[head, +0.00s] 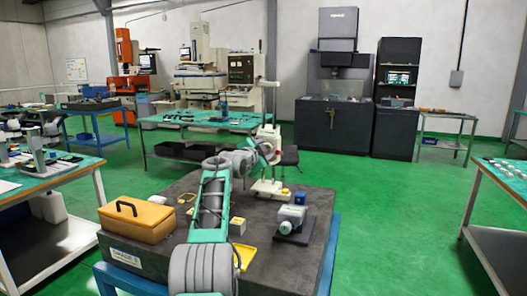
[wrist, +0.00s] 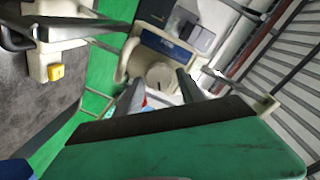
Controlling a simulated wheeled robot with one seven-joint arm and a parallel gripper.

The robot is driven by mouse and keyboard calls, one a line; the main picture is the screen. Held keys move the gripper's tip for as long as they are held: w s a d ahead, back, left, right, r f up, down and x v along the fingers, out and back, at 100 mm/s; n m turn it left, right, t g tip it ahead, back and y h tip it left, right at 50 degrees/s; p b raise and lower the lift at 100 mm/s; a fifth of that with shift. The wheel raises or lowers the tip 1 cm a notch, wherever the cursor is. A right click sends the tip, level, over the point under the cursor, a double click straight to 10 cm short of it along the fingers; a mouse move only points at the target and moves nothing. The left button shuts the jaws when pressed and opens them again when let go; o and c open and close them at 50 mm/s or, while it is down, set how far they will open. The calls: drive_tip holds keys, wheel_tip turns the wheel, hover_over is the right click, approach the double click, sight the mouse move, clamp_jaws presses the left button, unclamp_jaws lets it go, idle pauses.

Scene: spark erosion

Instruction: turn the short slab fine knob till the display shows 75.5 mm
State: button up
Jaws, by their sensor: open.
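A pale height gauge (head: 270,187) stands on the dark granite table, partly hidden by my arm. In the wrist view, a pale round knob (wrist: 160,75) shows on its cream housing (wrist: 134,62), just below a small blue display (wrist: 165,46). I cannot read the display, and I cannot tell whether this round knob is the short slab fine knob. My gripper (wrist: 161,79) is open, with one dark finger on each side of the round knob in the picture. Contact cannot be told. In the head view my gripper is small against the gauge and hard to make out.
A yellow button (wrist: 56,72) shows in the wrist view. Green floor is open to the right.

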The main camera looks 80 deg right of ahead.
drive_tip(key=w+a+b, duration=0.1)
drive_tip(key=a+b, duration=0.1)
drive_tip(key=a, duration=0.5)
drive_tip(key=shift+a+r+b, duration=0.35)
